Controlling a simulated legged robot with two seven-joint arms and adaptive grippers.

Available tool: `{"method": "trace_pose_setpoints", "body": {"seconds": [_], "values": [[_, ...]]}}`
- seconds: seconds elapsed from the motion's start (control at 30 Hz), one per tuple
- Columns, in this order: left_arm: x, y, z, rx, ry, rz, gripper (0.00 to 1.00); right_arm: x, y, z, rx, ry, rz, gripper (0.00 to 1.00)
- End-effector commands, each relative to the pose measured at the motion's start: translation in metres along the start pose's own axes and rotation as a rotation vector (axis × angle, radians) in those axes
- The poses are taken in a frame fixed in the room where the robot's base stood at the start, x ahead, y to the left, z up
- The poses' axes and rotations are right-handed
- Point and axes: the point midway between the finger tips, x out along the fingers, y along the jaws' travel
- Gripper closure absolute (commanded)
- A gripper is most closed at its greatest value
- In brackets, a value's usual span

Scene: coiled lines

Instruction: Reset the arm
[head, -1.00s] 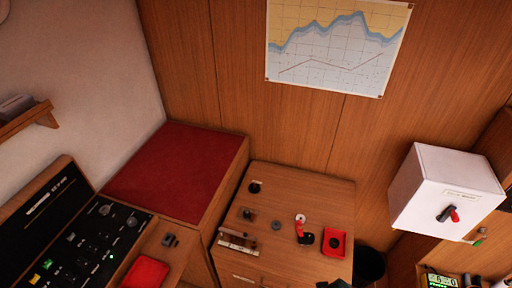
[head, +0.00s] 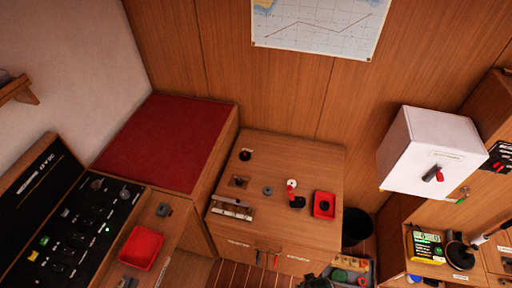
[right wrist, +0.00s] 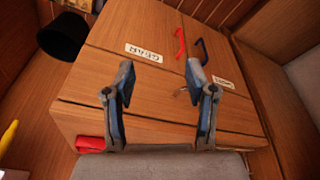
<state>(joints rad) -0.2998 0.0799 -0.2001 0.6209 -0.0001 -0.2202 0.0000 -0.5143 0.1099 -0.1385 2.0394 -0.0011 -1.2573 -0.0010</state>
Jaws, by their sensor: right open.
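My right gripper (right wrist: 160,78) shows in the right wrist view with its two blue-grey fingers wide apart and nothing between them. It is in front of a wooden cabinet (right wrist: 150,102) with white labels, one of them (right wrist: 144,53) left of centre. A red handle (right wrist: 180,45) and a dark handle (right wrist: 201,50) are beyond the fingers. In the head view a dark shape at the bottom edge may be part of my arm; I cannot tell. My left gripper is not in view.
The cabinet (head: 265,222) holds a red tray (head: 324,205) and small fittings. A black bin (head: 357,230) stands beside it, also at left in the wrist view (right wrist: 62,36). A red cushion (head: 165,143), a console (head: 75,215) and a white box (head: 430,150) surround it.

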Motion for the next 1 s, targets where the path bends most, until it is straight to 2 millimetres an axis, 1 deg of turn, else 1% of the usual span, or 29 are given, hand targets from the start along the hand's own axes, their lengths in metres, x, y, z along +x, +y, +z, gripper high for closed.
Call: {"method": "trace_pose_setpoints", "body": {"seconds": [0.03, 0.07, 0.17, 0.2, 0.23, 0.27, 0.3, 0.37, 0.4, 0.47, 0.5, 0.6, 0.7, 0.83, 1.0], "values": [[0.0, 0.0, 0.0, 0.0, 0.0, 0.0, 0.48, 0.019, -0.001, 0.008, -0.001, -0.015, -0.002, 0.44], [0.0, 0.0, 0.0, 0.0, 0.0, 0.0, 0.48, 0.031, -0.002, 0.013, -0.002, -0.02, -0.003, 0.44], [0.0, 0.0, 0.0, 0.0, 0.0, 0.0, 0.48, 0.076, -0.004, 0.036, -0.006, -0.042, -0.006, 0.44], [0.0, 0.0, 0.0, 0.0, 0.0, 0.0, 0.48, 0.097, -0.005, 0.049, -0.007, -0.052, -0.007, 0.44], [0.0, 0.0, 0.0, 0.0, 0.0, 0.0, 0.48, 0.113, -0.006, 0.061, -0.009, -0.061, -0.008, 0.44], [0.0, 0.0, 0.0, 0.0, 0.0, 0.0, 0.48, 0.129, -0.007, 0.075, -0.011, -0.071, -0.009, 0.44], [0.0, 0.0, 0.0, 0.0, 0.0, 0.0, 0.48, 0.148, -0.008, 0.093, -0.013, -0.082, -0.011, 0.44], [0.0, 0.0, 0.0, 0.0, 0.0, 0.0, 0.48, 0.174, -0.009, 0.123, -0.017, -0.099, -0.013, 0.44], [0.0, 0.0, 0.0, 0.0, 0.0, 0.0, 0.48, 0.188, -0.01, 0.145, -0.02, -0.11, -0.014, 0.44], [0.0, 0.0, 0.0, 0.0, 0.0, 0.0, 0.48, 0.204, -0.011, 0.175, -0.024, -0.124, -0.015, 0.44], [0.0, 0.0, 0.0, 0.0, 0.0, 0.0, 0.48, 0.212, -0.011, 0.195, -0.026, -0.134, -0.016, 0.44], [0.0, 0.0, 0.0, 0.0, 0.0, 0.0, 0.48, 0.224, -0.011, 0.235, -0.031, -0.15, -0.018, 0.44], [0.0, 0.0, 0.0, 0.0, 0.0, 0.0, 0.48, 0.228, -0.011, 0.261, -0.034, -0.16, -0.018, 0.44], [0.0, 0.0, 0.0, 0.0, 0.0, 0.0, 0.48, 0.229, -0.011, 0.277, -0.036, -0.166, -0.019, 0.44], [0.0, 0.0, 0.0, 0.0, -0.001, 0.0, 0.48, 0.229, -0.011, 0.278, -0.036, -0.165, -0.019, 0.44]]}}
